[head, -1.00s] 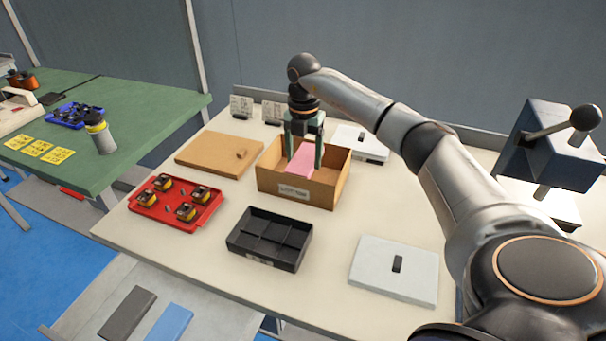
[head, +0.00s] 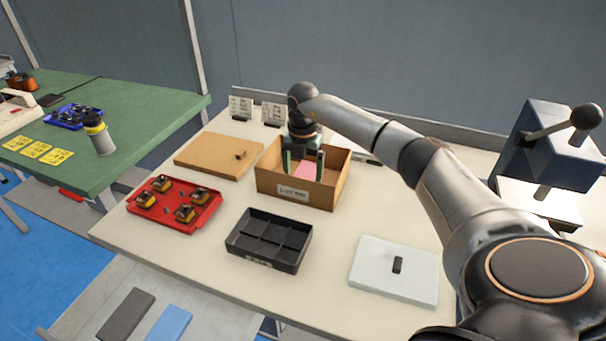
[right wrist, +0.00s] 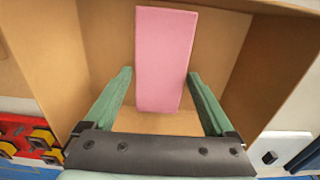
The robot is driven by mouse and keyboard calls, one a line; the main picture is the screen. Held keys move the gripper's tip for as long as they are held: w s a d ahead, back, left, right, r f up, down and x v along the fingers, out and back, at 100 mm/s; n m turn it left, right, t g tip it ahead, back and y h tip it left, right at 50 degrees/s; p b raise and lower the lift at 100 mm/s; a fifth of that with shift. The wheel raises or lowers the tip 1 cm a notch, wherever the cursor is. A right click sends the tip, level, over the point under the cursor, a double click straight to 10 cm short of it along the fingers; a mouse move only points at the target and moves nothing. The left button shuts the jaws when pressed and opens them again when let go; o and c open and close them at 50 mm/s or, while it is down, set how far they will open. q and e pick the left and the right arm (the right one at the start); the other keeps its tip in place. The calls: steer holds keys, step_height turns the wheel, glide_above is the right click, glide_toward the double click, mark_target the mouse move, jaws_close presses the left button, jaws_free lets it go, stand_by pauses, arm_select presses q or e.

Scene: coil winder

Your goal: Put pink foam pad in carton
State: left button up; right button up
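The pink foam pad (head: 306,170) is inside the open cardboard carton (head: 335,186), with its upper part showing between my fingers. In the right wrist view the pad (right wrist: 164,58) stands out as a long pink block within the carton's brown walls (right wrist: 55,50). My right gripper (head: 305,174) points down into the carton. Whether the pad touches the carton floor is hard to tell. My left gripper is not in view.
A black divided tray (head: 268,240) and a red tray (head: 150,207) with several coil parts lie in front and left. A brown board (head: 215,156) is left of the carton.

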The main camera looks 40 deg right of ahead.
steer(key=shift+o, duration=0.6)
steer(key=shift+r, duration=0.1)
steer(key=shift+r, duration=0.3)
step_height(320, 180, up, 12)
steer(key=p, duration=0.1)
steer(key=shift+f, duration=0.2)
